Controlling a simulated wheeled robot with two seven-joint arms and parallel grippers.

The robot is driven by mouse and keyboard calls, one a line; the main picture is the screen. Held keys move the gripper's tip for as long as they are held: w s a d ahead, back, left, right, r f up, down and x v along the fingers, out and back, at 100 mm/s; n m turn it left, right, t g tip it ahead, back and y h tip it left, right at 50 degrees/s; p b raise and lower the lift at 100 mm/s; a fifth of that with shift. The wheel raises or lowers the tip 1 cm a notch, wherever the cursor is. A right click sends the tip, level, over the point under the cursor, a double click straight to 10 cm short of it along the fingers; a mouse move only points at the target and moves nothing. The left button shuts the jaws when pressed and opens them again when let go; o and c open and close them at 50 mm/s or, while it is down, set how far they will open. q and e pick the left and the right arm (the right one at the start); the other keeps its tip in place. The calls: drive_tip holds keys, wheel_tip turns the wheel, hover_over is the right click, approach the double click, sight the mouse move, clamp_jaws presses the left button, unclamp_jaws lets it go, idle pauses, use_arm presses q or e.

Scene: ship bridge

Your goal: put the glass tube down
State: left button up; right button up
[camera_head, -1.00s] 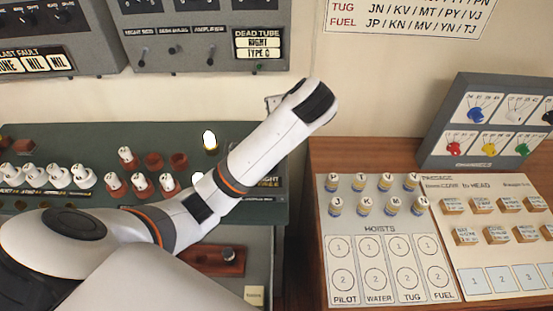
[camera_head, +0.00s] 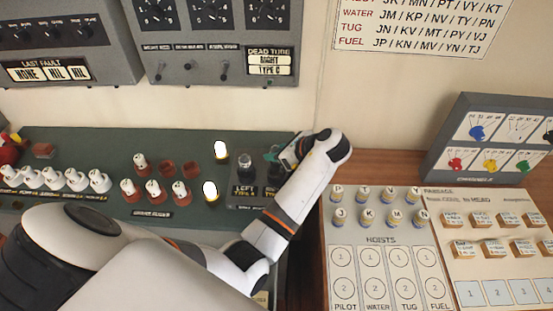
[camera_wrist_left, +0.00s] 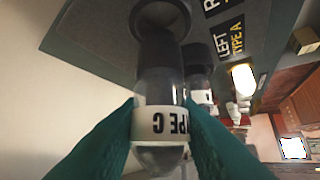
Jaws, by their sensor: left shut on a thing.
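My left gripper (camera_head: 279,155) reaches over the right end of the green console in the head view. In the left wrist view its teal fingers (camera_wrist_left: 163,128) are shut on a glass tube (camera_wrist_left: 160,152) with a white band marked TYPE C. The tube's dark end points at a round dark socket (camera_wrist_left: 161,14) in the panel. I cannot tell whether the end is inside it. A second tube (camera_head: 245,162) stands upright beside it in the place labelled LEFT TYPE A; it also shows in the left wrist view (camera_wrist_left: 199,84). My right gripper is not in view.
A grey panel (camera_head: 225,40) above reads DEAD TUBE RIGHT, TYPE C. Two lit lamps (camera_head: 221,150) and several white pegs (camera_head: 152,188) stand left of the tubes. A wooden desk with a hoists board (camera_head: 376,240) lies to the right.

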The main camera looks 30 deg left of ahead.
use_arm(q)
drive_tip(key=shift+f, duration=1.55)
drive_tip(key=shift+f+p, duration=0.25)
drive_tip(key=shift+p, duration=0.05)
drive_tip(key=o, duration=1)
drive_tip(key=shift+f, duration=0.1)
drive_tip(key=shift+c, duration=0.2)
